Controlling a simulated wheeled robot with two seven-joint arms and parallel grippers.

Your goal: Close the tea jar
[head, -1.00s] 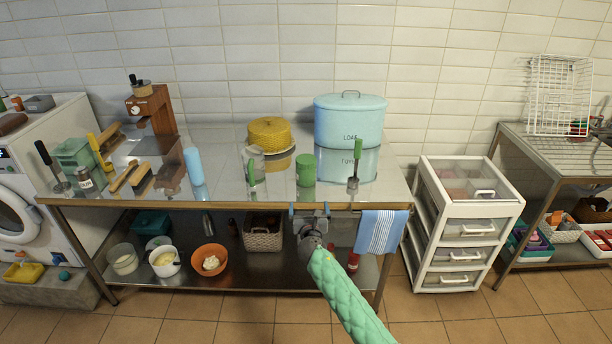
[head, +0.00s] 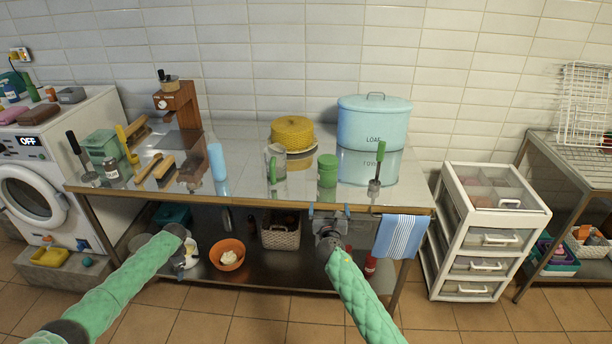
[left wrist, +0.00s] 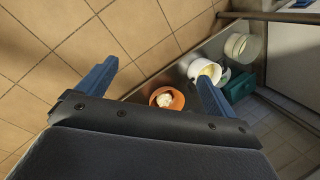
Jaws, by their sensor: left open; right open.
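A green canister (head: 328,172) stands upright near the tabletop's front edge, before the blue bread bin. A small clear jar with a label (head: 111,170) stands at the left end of the tabletop. I cannot read which is the tea jar, nor tell whether a lid is seated on either. My right gripper (head: 329,210) is open and empty at the table's front edge, just below the green canister, its blue fingers pointing up and forward. My left gripper (left wrist: 155,92) is open and empty, low in front of the lower shelf; its fingers hardly show in the head view.
A striped towel (head: 398,236) hangs in front. An orange bowl (head: 227,255) stands on the lower shelf.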

